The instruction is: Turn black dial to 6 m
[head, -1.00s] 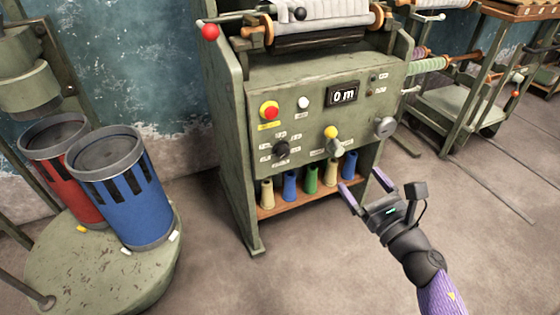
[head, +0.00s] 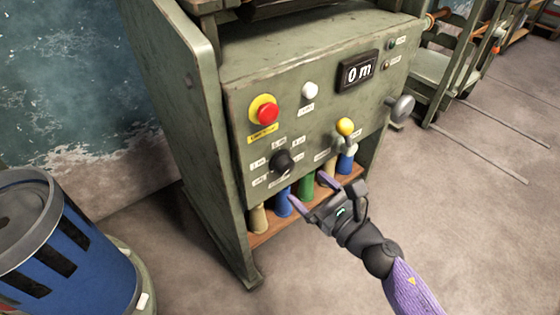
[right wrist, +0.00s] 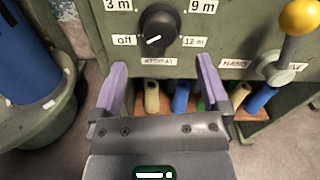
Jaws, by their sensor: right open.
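The black dial (head: 284,162) sits low on the left of the green machine's front panel, with small white labels around it. In the right wrist view the dial (right wrist: 158,28) is ahead and above the fingertips, with labels "3 m", "9 m", "off" and "12 m"; its white mark slants toward lower left, roughly to "off". The display (head: 358,72) reads "0 m". My right gripper (head: 327,193) is open and empty, below and right of the dial, apart from it. Its two purple fingers also show in the right wrist view (right wrist: 160,85). My left gripper is out of view.
A blue bin (head: 70,250) stands at left.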

